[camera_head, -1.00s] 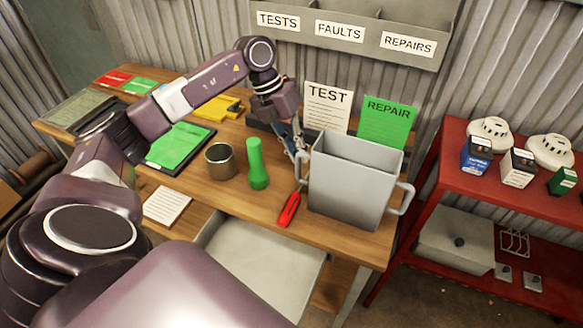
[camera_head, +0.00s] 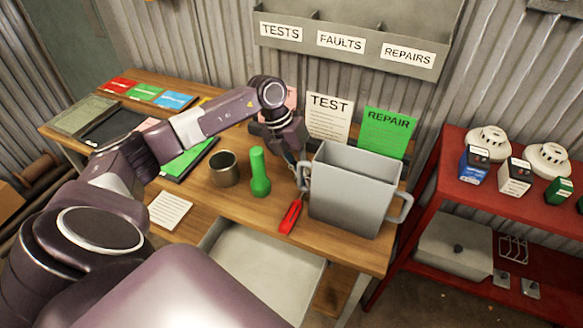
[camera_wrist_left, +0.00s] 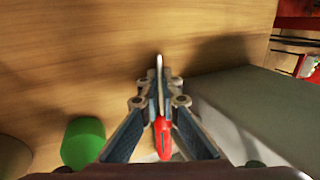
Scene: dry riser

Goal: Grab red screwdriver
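The red screwdriver (camera_head: 290,216) lies on the wooden workbench, just left of the grey bin, its handle toward the front edge. My left gripper (camera_head: 300,168) reaches down beside the bin to the screwdriver's far end. In the left wrist view, the red handle (camera_wrist_left: 163,138) shows between the finger links and the thin shaft runs up between the tips. My left gripper's fingertips (camera_wrist_left: 160,88) are drawn close together on the shaft. Contact itself is too small to see clearly. My right gripper is not in view.
A green cylinder (camera_head: 259,174) and a metal cup (camera_head: 224,170) stand to the left. TEST (camera_head: 328,118) and REPAIR (camera_head: 387,132) cards are behind. An open drawer (camera_head: 262,275) juts out below.

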